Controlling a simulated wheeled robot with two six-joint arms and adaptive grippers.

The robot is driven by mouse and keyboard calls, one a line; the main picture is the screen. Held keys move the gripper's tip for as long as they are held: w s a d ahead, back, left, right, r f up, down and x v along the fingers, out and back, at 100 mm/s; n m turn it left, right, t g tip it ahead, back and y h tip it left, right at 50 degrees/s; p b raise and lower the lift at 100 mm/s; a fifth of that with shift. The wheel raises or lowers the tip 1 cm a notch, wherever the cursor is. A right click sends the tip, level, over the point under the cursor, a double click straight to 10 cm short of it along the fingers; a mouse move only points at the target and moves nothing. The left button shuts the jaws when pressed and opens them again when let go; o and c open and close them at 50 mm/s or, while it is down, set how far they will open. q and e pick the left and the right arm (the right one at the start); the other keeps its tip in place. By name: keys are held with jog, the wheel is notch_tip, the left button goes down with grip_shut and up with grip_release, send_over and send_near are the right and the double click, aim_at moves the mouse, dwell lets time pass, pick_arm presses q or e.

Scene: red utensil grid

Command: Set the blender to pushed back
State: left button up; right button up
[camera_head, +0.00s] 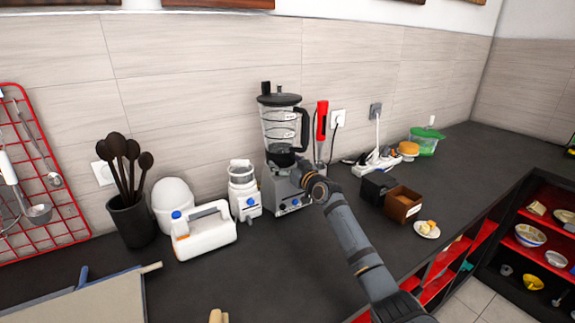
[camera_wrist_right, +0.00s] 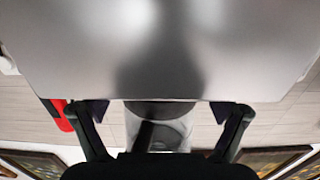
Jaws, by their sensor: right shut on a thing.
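The blender (camera_head: 284,132) stands upright on the dark counter near the tiled wall. It has a clear jar with a black lid and handle on a silver base with blue knobs. My right gripper (camera_head: 302,174) is at the upper right of the base and is shut on the blender. In the right wrist view, the silver base (camera_wrist_right: 160,50) fills the upper part, and the jar (camera_wrist_right: 160,132) shows between the two spread fingers. The fingertips' exact contact is hidden in both views. My left gripper is not in view.
A white appliance (camera_head: 244,190) stands close left of the blender, with a white jug (camera_head: 203,232) further left. A red hand blender (camera_head: 321,125) stands at its right. Brown and black boxes (camera_head: 402,204) lie further right. The counter in front (camera_head: 250,270) is clear.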

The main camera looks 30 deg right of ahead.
jog(key=shift+r, duration=0.4)
jog(key=o, duration=1.3)
jog(key=shift+o, duration=1)
jog(key=shift+w+a+f, duration=0.15)
jog(key=shift+w, duration=0.1)
jog(key=shift+w+a+f, duration=0.1)
jog(key=shift+w+f, duration=0.05)
jog(key=shift+f, duration=0.1)
jog(key=shift+s+d, duration=0.2)
jog(key=shift+s, duration=0.25)
jog(key=s, duration=1.1)
jog(key=shift+s+d, duration=0.15)
jog(key=shift+d, duration=0.2)
jog(key=shift+r, duration=0.15)
